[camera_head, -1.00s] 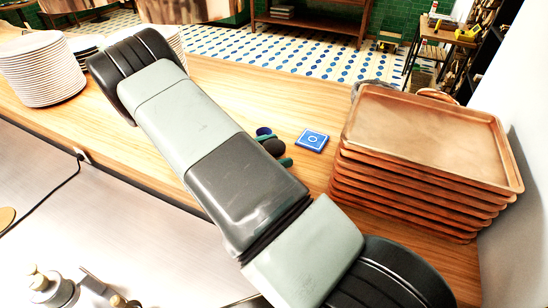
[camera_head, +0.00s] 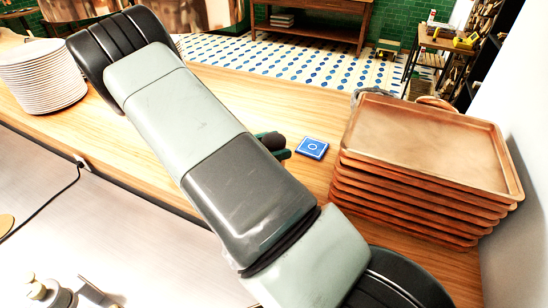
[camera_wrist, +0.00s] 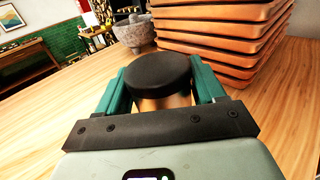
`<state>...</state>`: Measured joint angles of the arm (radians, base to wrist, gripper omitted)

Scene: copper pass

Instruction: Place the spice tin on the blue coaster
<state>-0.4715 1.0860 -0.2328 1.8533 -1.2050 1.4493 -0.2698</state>
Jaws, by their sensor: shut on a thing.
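The spice tin (camera_wrist: 158,72) has a round black lid and a copper-toned body. It sits between the teal fingers of my gripper (camera_wrist: 161,88) in the wrist view, and the gripper is shut on it. In the head view my arm covers most of the gripper (camera_head: 279,148); only a dark part and a teal fingertip show. The blue coaster (camera_head: 312,148) is a small square with a pale ring, lying bare on the wooden counter just right of the gripper. The coaster is not visible in the wrist view.
A tall stack of copper trays (camera_head: 430,150) stands right of the coaster, close by; it also shows in the wrist view (camera_wrist: 225,35). A grey stone mortar (camera_wrist: 134,32) stands beyond the tin. A stack of white plates (camera_head: 42,75) is at far left. Bare counter lies around the coaster.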

